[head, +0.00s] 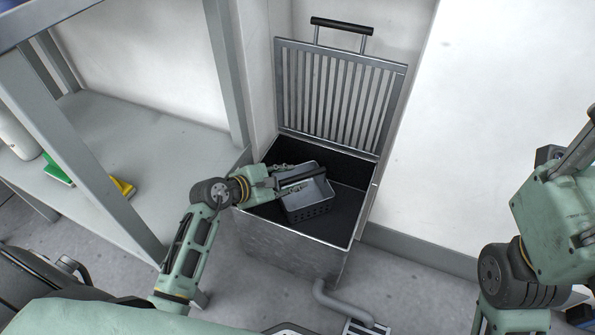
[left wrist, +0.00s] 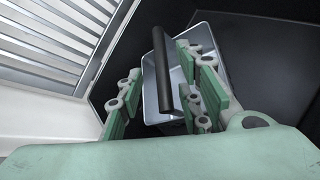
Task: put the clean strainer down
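The strainer (head: 307,206) is a grey basket with small holes in its side and a black handle bar across it. It sits tilted inside the open metal basin (head: 290,252); I cannot tell if it rests fully on the floor. In the left wrist view the strainer (left wrist: 154,92) shows its pale inside. My left gripper (head: 291,183) reaches into the basin at the handle. Its fingers (left wrist: 158,95) stand apart on either side of the handle, with a gap visible. My right gripper's green body is at the right edge; its fingertips are cut off.
The basin's slatted lid (head: 338,97) stands raised at the back with a black handle. A grey shelf (head: 140,130) is at left, with a green and a yellow item on it. A drain pipe (head: 340,303) runs along the floor. The basin's right part is clear.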

